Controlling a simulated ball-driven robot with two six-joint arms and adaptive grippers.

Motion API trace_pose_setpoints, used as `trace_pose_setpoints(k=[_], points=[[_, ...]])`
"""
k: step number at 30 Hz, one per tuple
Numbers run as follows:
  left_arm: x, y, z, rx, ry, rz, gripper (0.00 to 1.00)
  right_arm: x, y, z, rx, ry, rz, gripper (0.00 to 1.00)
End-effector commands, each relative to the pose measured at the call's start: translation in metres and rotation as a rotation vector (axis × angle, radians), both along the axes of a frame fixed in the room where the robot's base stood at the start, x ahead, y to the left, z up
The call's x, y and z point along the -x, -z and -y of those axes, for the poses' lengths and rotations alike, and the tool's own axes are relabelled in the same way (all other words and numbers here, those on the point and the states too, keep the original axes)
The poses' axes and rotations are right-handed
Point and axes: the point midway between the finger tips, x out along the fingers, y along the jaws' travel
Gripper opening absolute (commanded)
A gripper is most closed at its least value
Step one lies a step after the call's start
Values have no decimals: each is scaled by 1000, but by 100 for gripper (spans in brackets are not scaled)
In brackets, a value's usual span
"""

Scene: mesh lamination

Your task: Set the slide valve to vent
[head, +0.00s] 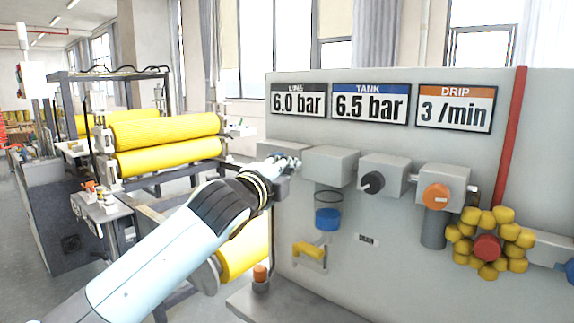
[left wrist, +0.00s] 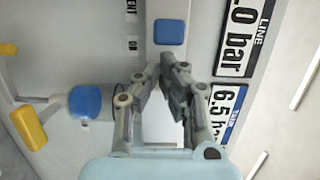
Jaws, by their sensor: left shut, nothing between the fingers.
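The slide valve shows in the left wrist view as a pale grey block with a blue square slider (left wrist: 170,32). A label ending in "ENT" (left wrist: 130,9) and an ON label (left wrist: 132,44) lie beside it on the panel. The slider is level with the space between them, closer to ON; its exact setting is hard to tell. My left gripper (left wrist: 173,62) is shut and empty, its tips just below the slider in that view. Whether they touch it is unclear. In the head view the left gripper (head: 286,162) hides the slider. My right gripper is not in view.
The panel carries a blue bowl (head: 327,219), yellow drain handle (head: 309,251), black knob (head: 373,183), orange knob (head: 437,196) and yellow handwheel (head: 488,247). Signs read line 6.0 bar (head: 297,102), tank 6.5 bar (head: 370,103). Yellow rollers (head: 165,131) stand at left.

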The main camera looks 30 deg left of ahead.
Motion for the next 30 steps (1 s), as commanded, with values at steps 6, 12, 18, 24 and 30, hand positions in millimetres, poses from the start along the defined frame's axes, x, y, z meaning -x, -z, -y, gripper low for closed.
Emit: trace_pose_setpoints(k=[6, 12, 18, 24, 30], points=[[-5, 0, 0, 1, 1, 0, 0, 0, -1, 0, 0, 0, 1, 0], [-4, 1, -1, 0, 0, 0, 0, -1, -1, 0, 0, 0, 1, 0], [-7, 1, -32, -9, -2, -3, 0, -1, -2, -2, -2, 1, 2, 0], [-9, 1, -63, -5, -1, -2, 0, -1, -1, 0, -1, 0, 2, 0], [-9, 1, -68, 0, -2, -1, 0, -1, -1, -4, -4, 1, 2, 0]])
